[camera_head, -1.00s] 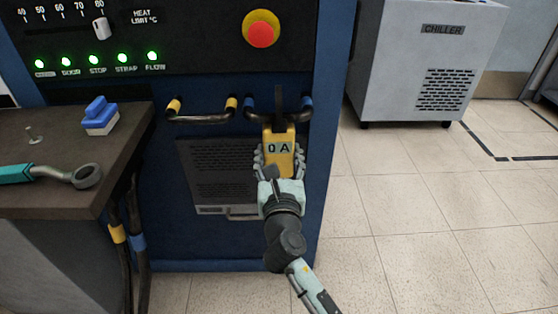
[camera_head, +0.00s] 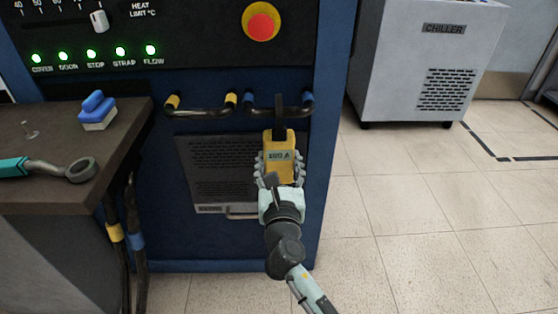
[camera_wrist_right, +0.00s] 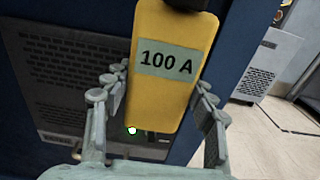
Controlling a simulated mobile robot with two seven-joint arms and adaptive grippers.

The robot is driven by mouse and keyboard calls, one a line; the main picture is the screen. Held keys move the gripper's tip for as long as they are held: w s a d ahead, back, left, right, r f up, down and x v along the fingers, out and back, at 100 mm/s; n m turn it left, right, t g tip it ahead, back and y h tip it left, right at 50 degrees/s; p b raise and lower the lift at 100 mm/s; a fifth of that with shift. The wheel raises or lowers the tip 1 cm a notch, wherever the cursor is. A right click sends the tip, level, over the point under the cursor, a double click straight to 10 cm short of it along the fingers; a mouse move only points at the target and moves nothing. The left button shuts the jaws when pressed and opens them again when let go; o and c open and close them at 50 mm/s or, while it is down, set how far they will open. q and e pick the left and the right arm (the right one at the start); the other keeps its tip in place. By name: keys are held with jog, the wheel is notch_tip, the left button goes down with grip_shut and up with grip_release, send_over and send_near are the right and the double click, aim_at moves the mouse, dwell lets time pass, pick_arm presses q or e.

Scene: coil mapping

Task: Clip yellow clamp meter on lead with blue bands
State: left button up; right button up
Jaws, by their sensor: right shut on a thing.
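The yellow clamp meter (camera_head: 279,140) is upright at the front of the blue cabinet. Its dark jaw (camera_head: 279,103) crosses the middle of the dark lead with blue bands (camera_head: 262,112); whether the jaw is fully closed is too small to tell. In the right wrist view the meter (camera_wrist_right: 172,97) has a display reading "100 A", and its jaw is mostly cut off at the top. My right gripper (camera_head: 279,168) is shut on the meter's body, one finger on each side. My left gripper is not in view.
A lead with yellow bands (camera_head: 200,113) is just left of the blue-banded one. A red button (camera_head: 261,27) sits above. A bench (camera_head: 60,195) at left holds a blue-handled block (camera_head: 98,112) and a wrench (camera_head: 60,170). Floor at right is clear before the chiller (camera_head: 420,60).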

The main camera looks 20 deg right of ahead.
jog(key=o, duration=1.5)
jog(key=shift+c, duration=0.2)
